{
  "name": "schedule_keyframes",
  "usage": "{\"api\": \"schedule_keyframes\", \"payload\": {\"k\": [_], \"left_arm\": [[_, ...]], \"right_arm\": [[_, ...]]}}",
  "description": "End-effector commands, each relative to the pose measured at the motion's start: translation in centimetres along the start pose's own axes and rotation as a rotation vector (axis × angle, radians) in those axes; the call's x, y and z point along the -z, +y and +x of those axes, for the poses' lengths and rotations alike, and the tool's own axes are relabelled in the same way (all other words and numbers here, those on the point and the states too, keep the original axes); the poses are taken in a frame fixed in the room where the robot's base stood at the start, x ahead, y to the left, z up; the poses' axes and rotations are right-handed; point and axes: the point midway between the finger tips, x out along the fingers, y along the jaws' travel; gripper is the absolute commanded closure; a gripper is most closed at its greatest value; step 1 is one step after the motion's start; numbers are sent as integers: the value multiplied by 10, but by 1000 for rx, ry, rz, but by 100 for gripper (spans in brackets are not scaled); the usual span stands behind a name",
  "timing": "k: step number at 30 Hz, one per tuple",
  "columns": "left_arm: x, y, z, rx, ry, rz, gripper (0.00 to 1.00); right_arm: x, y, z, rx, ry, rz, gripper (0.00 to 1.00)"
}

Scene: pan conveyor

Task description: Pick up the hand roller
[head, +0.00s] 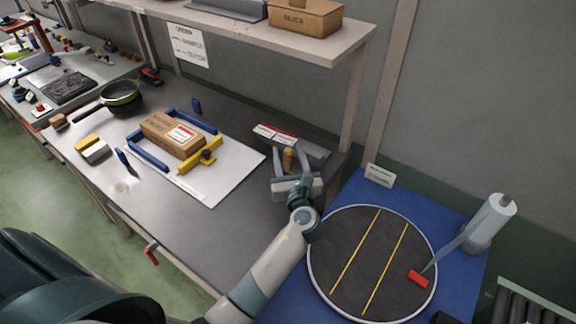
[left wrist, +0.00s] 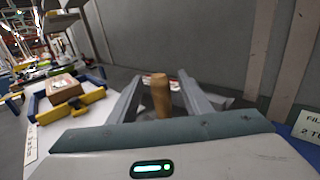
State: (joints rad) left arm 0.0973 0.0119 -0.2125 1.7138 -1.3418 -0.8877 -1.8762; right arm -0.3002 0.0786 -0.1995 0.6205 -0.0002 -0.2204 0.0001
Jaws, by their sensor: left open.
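The hand roller shows as an upright wooden handle (head: 288,160) by the grey box at the back of the bench, right of the white sheet. In the left wrist view the handle (left wrist: 161,95) stands between my two fingers. My left gripper (head: 290,158) is open, with a finger on each side of the handle. A gap shows on both sides of it, so the fingers do not seem to touch it. The lower part of the roller is hidden by the gripper. My right gripper is not in view.
A grey box with a red-and-white label (head: 276,135) lies just behind the gripper. A shelf (head: 340,45) with a post overhangs the back. A carton (head: 175,135) between blue and yellow clamps sits on the white sheet (head: 225,185). A round turntable (head: 350,285) is at right.

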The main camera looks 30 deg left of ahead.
Motion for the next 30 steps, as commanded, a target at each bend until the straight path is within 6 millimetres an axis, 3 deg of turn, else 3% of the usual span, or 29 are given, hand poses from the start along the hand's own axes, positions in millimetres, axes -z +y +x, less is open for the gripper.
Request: {"api": "schedule_keyframes", "payload": {"k": [17,21,23,30], "left_arm": [[0,0,6,0,1,0,55],[0,0,6,0,1,0,89],[0,0,6,0,1,0,100],[0,0,6,0,0,0,100]], "right_arm": [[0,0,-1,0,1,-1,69],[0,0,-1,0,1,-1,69],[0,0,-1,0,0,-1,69],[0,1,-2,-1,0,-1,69]]}}
